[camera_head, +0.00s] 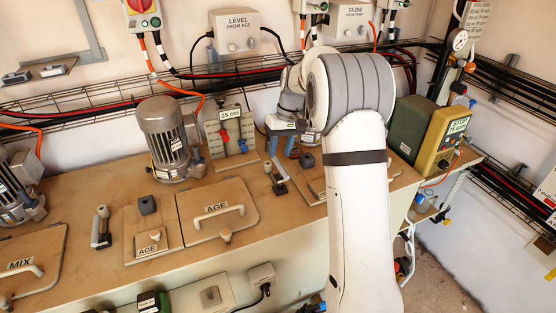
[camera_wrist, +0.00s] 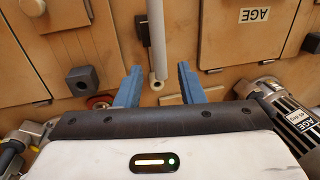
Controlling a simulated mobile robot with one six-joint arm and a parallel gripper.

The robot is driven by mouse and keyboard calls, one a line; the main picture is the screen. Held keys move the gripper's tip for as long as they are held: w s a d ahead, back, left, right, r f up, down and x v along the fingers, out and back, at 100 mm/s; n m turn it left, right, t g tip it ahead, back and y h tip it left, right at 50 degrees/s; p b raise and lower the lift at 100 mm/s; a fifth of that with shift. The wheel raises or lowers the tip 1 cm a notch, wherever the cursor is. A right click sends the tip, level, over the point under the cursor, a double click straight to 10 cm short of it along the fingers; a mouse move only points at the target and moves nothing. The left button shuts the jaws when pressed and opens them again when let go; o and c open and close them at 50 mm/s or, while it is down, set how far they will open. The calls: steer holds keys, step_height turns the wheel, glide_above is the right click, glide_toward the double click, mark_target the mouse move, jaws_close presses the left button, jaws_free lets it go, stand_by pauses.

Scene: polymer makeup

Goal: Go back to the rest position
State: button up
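My arm reaches over the bench, with a white link and grey joint in the head view. My gripper (camera_wrist: 156,86) shows in the wrist view with two blue fingers spread apart and nothing between them. In the head view my gripper (camera_head: 290,146) hangs near the bench's back, right of the 25 cm panel (camera_head: 230,132). Below and beyond the fingers in the wrist view is a grey rod-like handle (camera_wrist: 156,45) on the bench. I cannot tell its exact distance from the fingers.
A grey motor (camera_head: 166,140) stands left of my gripper. A green-yellow pump box (camera_head: 428,132) stands at the right. Cable trays (camera_head: 80,114) and control boxes line the wall.

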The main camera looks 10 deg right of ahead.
steer(key=shift+d+r, duration=0.2)
steer(key=shift+r, duration=0.85)
steer(key=s+a+r+m+t+h, duration=0.1)
steer(key=s+r, duration=0.2)
steer(key=s, duration=0.5)
steer(key=s+r, duration=0.4)
steer(key=s, duration=0.4)
steer(key=s+f+m+t+h, duration=0.1)
steer(key=s+f+t, duration=0.1)
steer(key=s, duration=1.5)
steer(key=shift+s+f, duration=0.4)
steer(key=shift+f, duration=0.2)
